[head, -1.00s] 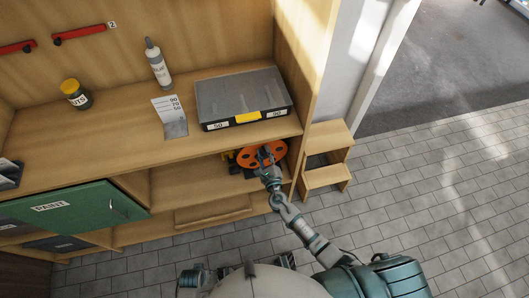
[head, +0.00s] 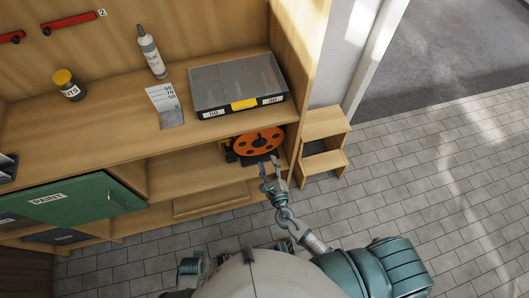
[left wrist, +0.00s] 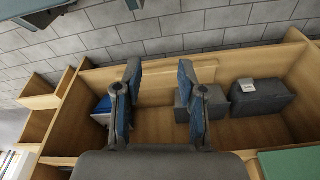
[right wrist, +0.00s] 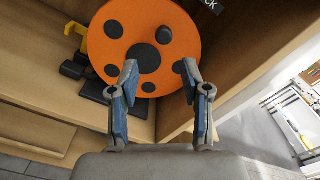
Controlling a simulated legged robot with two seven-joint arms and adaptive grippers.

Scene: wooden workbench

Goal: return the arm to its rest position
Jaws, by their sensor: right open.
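My right gripper (head: 270,178) is open and empty in the head view, just in front of the shelf under the bench top. The orange reel (head: 258,141) with dark round holes sits on that shelf, behind the fingertips and apart from them. In the right wrist view the open fingers (right wrist: 158,85) point at the orange reel (right wrist: 115,50), with nothing between them. My left gripper (left wrist: 160,80) shows in the left wrist view with its fingers apart and nothing between them, over shelf compartments. In the head view the left gripper cannot be made out clearly.
A grey organizer case (head: 235,82), a glue bottle (head: 150,52), a yellow-lidded jar (head: 68,86) and a paper card (head: 166,104) are on the bench top. A green paint cabinet door (head: 75,202) is at the left. A wooden step stool (head: 324,145) stands right of the bench. The tiled floor is clear.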

